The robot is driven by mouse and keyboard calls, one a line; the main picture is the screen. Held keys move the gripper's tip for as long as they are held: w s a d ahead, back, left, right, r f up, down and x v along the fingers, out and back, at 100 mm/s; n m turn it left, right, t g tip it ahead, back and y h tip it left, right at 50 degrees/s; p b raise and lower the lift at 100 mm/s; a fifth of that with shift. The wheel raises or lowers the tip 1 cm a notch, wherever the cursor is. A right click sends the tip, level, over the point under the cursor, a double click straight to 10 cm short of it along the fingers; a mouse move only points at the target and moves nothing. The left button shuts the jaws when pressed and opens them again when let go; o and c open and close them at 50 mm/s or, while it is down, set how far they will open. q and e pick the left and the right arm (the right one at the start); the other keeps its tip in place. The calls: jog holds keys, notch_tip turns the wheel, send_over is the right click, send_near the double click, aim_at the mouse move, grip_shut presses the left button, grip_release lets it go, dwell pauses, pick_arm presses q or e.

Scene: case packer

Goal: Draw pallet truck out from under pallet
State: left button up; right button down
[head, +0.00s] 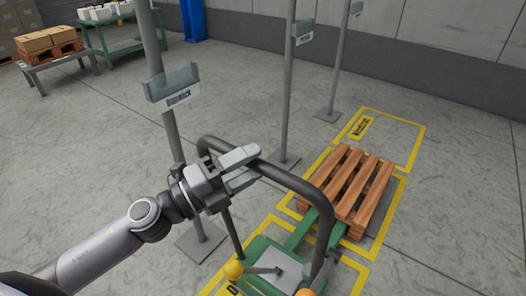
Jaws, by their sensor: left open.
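The green pallet truck (266,258) stands in front of me at the lower middle of the head view, with its dark looped handle (312,193) rising toward me. Green forks (301,229) reach to the wooden pallet (345,187), which covers their far part. The pallet stands inside a yellow floor outline and carries nothing. My left gripper (250,168) is open at the top left part of the handle, with its two fingers on either side of the bar or just over it; I cannot tell whether they touch. My right gripper is not in view.
Grey posts with sign holders (172,88) stand on floor plates left of and behind the truck. An empty yellow-outlined bay (392,142) lies beyond the pallet. A low table with boxes (52,57) and a green bench (112,45) stand far left. Floor on the right is clear.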

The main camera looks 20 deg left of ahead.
aim_at(260, 159)
pick_arm(q)
jog(key=x, duration=0.3)
jog(key=shift+d+p, duration=0.1)
jog(key=shift+p, duration=0.3)
jog(key=shift+c, duration=0.4)
grip_shut()
